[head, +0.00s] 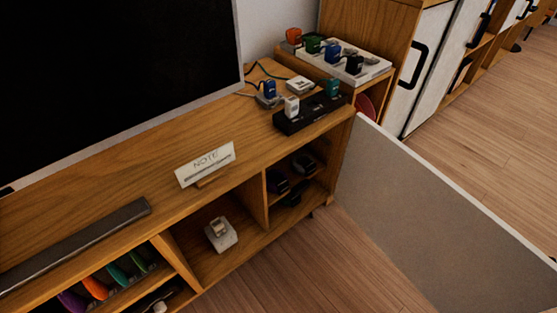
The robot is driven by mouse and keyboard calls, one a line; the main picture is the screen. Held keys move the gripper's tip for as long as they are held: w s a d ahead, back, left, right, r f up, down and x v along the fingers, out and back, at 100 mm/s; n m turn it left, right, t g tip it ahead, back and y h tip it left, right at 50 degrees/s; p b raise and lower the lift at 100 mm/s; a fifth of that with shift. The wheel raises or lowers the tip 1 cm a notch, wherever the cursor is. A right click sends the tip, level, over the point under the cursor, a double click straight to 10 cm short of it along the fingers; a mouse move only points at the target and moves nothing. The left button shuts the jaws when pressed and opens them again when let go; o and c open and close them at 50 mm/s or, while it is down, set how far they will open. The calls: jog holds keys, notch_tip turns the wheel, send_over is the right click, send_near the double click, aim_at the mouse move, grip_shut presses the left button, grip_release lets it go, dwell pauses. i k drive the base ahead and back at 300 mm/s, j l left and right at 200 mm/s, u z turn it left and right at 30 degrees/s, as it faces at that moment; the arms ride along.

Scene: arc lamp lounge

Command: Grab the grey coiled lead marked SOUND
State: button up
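No SOUND label can be read in the head view, so I cannot tell which item is the grey coiled lead. A pale grey-white item (220,234), possibly a bundled lead or small box, lies in the open middle compartment of the wooden TV cabinet (120,222). Several dark coiled items (277,182) lie in the compartment to its right; their markings are too small to read. A small grey item (268,101) sits by a blue plug on the cabinet top. My gripper is not in view.
A black power strip (311,113) with plugs and a white one (338,62) stand at the right. A NOTE card (206,164), a dark bar (75,246) and a TV (110,70) are on top. A grey panel (430,215) stands right of the cabinet. Floor in front is clear.

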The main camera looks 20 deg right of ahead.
aim_at(306, 169)
jog(key=i+j+z, duration=0.15)
jog(key=j+z, duration=0.45)
jog(key=i+j+z, duration=0.1)
jog(key=j+z, duration=0.2)
jog(key=j, duration=0.15)
jog(key=z, duration=0.85)
